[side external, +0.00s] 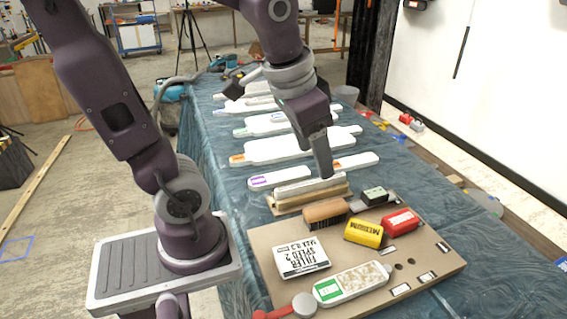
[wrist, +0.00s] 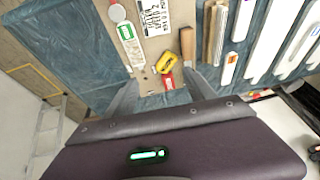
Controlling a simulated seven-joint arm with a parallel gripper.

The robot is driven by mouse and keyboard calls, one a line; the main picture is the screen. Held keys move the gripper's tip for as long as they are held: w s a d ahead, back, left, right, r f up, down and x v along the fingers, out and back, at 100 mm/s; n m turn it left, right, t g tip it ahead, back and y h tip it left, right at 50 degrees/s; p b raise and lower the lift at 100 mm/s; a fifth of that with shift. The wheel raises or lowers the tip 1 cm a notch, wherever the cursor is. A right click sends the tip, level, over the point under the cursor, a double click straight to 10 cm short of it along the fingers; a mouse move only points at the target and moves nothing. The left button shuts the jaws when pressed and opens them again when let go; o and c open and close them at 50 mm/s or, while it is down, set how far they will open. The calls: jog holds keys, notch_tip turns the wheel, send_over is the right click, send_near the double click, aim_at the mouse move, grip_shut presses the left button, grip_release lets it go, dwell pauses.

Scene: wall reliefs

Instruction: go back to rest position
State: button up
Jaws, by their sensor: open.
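My gripper (side external: 325,172) hangs over the blue-covered table, pointing down, near a pale wooden block (side external: 310,188) at the back of the brown board. In the side view only one grey finger shows clearly, and I cannot tell whether it touches the block. In the wrist view my gripper (wrist: 164,92) has its two grey fingers wide apart with nothing held between them. A yellow block (wrist: 166,62) and a red block (wrist: 168,81) lie in the space seen between the fingers.
Several white paddles lie behind on the table cloth (side external: 220,185). A white wall stands right.

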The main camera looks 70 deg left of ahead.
jog(key=s+d+r+t, duration=0.1)
jog(key=s+d, duration=0.2)
jog(key=s, duration=0.4)
jog(key=shift+s+d+t+h, duration=0.2)
jog(key=shift+s+t+h, duration=0.15)
jog(key=shift+t+h, duration=0.05)
